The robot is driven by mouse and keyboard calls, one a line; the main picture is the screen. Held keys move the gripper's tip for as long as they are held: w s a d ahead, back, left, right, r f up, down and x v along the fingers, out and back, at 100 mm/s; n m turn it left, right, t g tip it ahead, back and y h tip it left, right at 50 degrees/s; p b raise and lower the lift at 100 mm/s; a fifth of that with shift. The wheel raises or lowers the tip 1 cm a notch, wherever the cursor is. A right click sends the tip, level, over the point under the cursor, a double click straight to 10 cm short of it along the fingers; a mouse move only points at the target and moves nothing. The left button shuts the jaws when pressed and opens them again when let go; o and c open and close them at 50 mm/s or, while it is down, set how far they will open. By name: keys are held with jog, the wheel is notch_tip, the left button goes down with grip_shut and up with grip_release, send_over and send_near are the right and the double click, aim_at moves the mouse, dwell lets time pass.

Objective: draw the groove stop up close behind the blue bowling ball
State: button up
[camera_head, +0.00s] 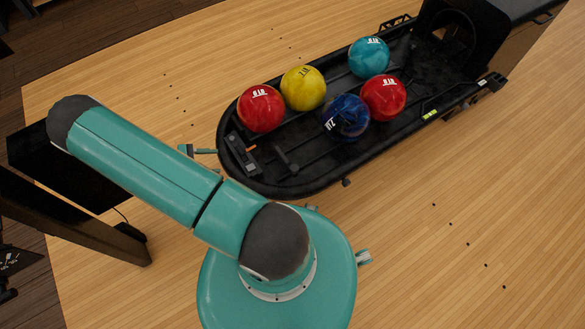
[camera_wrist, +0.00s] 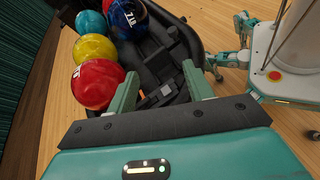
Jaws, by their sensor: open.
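The blue bowling ball (camera_head: 346,117) lies in the black ball return, beside a red ball. It also shows at the top of the wrist view (camera_wrist: 128,18). A small black block, which looks like the groove stop (camera_head: 285,160), sits in the tray near its rounded end, with a clear gap to the blue ball. It seems to show in the wrist view (camera_wrist: 165,42) beyond my fingertips. My gripper (camera_wrist: 160,70) is open and empty over the rounded end of the tray. I cannot make it out surely in the head view.
The ball return (camera_head: 315,190) also holds a red ball (camera_head: 261,108), a yellow ball (camera_head: 303,88), a teal ball (camera_head: 369,57) and another red ball (camera_head: 384,97). The first red ball is close left of my fingers in the wrist view. A grey-black fitting (camera_head: 243,155) sits at the rounded end.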

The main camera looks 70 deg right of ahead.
aim_at(295, 169)
jog(key=s+d+f+n+g+h, duration=0.1)
jog(key=s+f, duration=0.4)
jog(key=s+d+f+n+h, duration=0.1)
jog(key=s+f+h, duration=0.1)
jog(key=s+f, duration=0.2)
jog(key=s+d+f+n+g+h, duration=0.1)
jog(key=s+d+f+n, duration=0.1)
jog(key=s+f, duration=0.3)
jog(key=shift+s+f+g, duration=0.3)
jog(key=shift+f, duration=0.4)
jog(key=shift+s+d+f, duration=0.1)
jog(key=shift+s+d, duration=0.05)
jog(key=shift+s, duration=0.1)
jog(key=x, duration=1.3)
jog(key=shift+s+d, duration=0.2)
grip_shut()
